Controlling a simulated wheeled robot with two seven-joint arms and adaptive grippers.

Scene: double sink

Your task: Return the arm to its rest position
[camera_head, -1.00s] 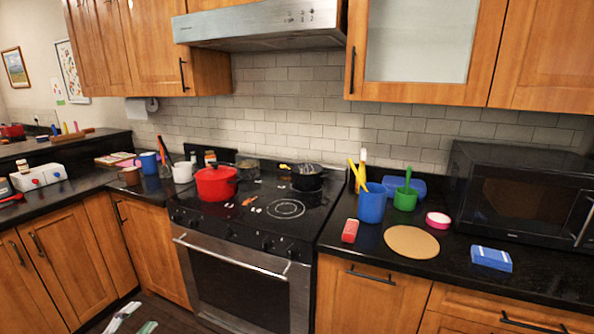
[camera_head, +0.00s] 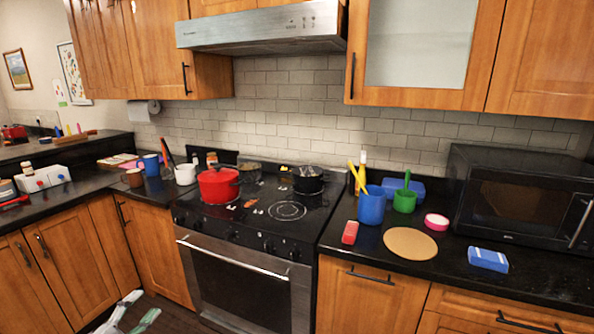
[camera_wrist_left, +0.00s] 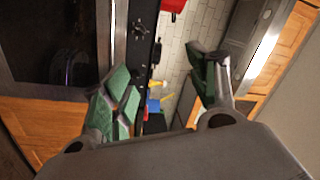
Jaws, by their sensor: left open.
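My left gripper (camera_head: 134,314) shows at the bottom left of the head view, low in front of the wood cabinets and left of the oven. Only its green-padded fingers and some pale metal are in the frame there. In the left wrist view the two green-padded fingers of my left gripper (camera_wrist_left: 163,88) stand wide apart with nothing between them. The rest of my left arm is cut off by the head view's bottom edge. My right gripper is in neither view.
The stove (camera_head: 275,215) holds a red pot (camera_head: 217,186) and a black pan (camera_head: 307,180). On the right counter are a blue cup (camera_head: 371,207), a green cup (camera_head: 404,201), a round board (camera_head: 410,243), a blue-white block (camera_head: 488,259) and a microwave (camera_head: 515,200).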

